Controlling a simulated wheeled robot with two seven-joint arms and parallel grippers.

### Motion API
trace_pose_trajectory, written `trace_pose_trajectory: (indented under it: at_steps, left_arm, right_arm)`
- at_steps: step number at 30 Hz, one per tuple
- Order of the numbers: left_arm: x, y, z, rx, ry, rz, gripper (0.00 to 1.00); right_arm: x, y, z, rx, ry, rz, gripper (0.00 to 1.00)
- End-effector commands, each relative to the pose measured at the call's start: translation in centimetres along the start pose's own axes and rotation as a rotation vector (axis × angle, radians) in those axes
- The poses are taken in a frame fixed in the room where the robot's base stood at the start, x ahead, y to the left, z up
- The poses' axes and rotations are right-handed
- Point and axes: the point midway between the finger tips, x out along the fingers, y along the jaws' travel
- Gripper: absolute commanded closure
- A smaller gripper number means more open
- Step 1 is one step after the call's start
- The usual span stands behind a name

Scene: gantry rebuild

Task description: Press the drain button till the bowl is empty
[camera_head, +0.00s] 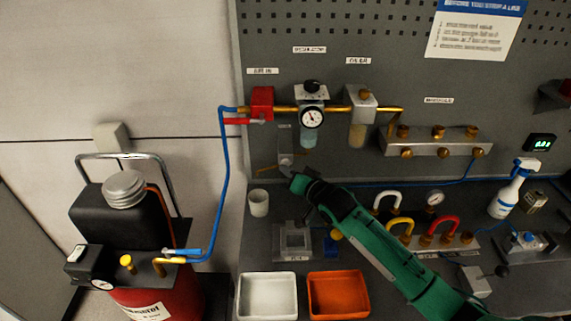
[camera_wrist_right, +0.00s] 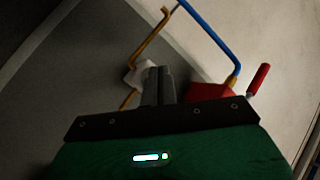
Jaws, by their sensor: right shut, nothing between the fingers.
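The filter bowl (camera_head: 308,136) hangs under the round gauge (camera_head: 311,117) on the panel and looks bluish. A second bowl (camera_head: 357,134) to its right looks amber. My right gripper (camera_head: 287,171) is shut and empty. Its tips are below and left of the bluish bowl, close to a small grey block (camera_head: 285,158) on the panel. In the right wrist view the shut fingers (camera_wrist_right: 158,84) point at a pale block (camera_wrist_right: 138,75) with brass tubing; contact cannot be told. I cannot make out the drain button or the liquid level. My left gripper is not in view.
A red valve (camera_head: 262,103) and brass line stand left of the gauge. A blue hose (camera_head: 222,180) runs down to the red tank (camera_head: 160,303). A brass-fitted manifold (camera_head: 437,142) is at right.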

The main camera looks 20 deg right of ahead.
Motion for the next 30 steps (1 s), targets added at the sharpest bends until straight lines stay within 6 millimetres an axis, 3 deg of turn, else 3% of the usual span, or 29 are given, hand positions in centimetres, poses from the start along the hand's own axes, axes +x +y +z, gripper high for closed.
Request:
trace_pose_trajectory:
  at_steps: [30]
  left_arm:
    - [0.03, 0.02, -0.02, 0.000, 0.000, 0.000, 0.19]
  right_arm:
    - [0.74, 0.36, -0.46, 0.000, 0.001, -0.001, 1.00]
